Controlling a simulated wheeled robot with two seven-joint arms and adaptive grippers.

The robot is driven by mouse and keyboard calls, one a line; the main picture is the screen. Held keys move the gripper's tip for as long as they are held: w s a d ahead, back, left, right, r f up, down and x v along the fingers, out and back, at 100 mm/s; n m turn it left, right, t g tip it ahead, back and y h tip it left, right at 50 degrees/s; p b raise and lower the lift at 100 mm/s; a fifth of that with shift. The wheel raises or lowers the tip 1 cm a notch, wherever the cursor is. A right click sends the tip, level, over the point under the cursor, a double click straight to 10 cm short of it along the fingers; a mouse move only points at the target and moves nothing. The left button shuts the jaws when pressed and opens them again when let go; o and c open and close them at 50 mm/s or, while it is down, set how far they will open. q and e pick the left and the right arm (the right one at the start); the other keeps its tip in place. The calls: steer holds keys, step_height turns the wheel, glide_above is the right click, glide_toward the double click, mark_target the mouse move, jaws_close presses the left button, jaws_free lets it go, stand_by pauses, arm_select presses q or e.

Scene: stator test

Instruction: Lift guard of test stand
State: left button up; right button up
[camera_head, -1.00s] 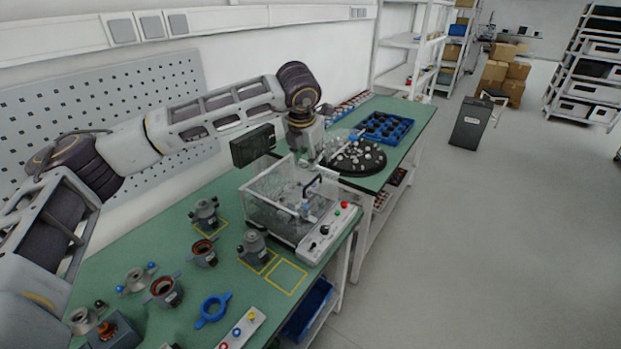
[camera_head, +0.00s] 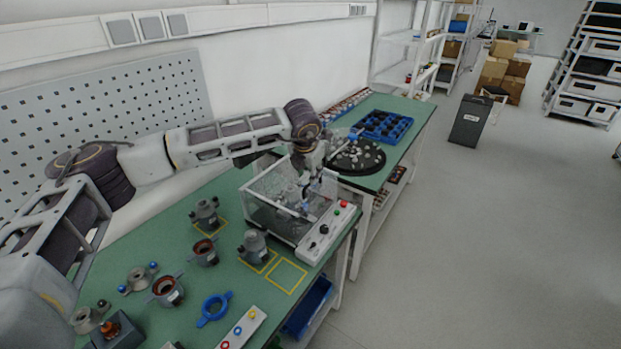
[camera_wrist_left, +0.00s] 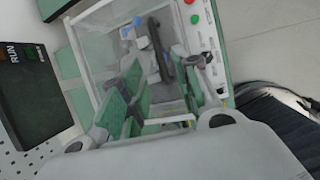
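The test stand (camera_head: 325,235) sits at the far end of the near green table, with a white control strip of red, green and black knobs. Its clear box-shaped guard (camera_head: 262,208) appears to be down over the stand. My left gripper (camera_head: 312,188) hangs over the guard from above. In the left wrist view, its two fingers (camera_wrist_left: 162,88) are apart. The black guard handle (camera_wrist_left: 160,52) shows between and beyond them; I cannot tell whether they touch it. In the head view the arm and gripper mostly hide the handle. My right gripper is out of view.
A dark display reading RUN (camera_wrist_left: 24,90) stands beside the stand. Several stators and a blue ring (camera_head: 214,308) lie on the near table. A round black tray (camera_head: 358,158) and a blue crate (camera_head: 385,126) are on the far table. Yellow-outlined square (camera_head: 286,276) is empty.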

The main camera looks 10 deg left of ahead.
arm_select(q)
steer(key=shift+p+x, duration=0.4)
steer(key=shift+x, duration=2.25)
jaws_close()
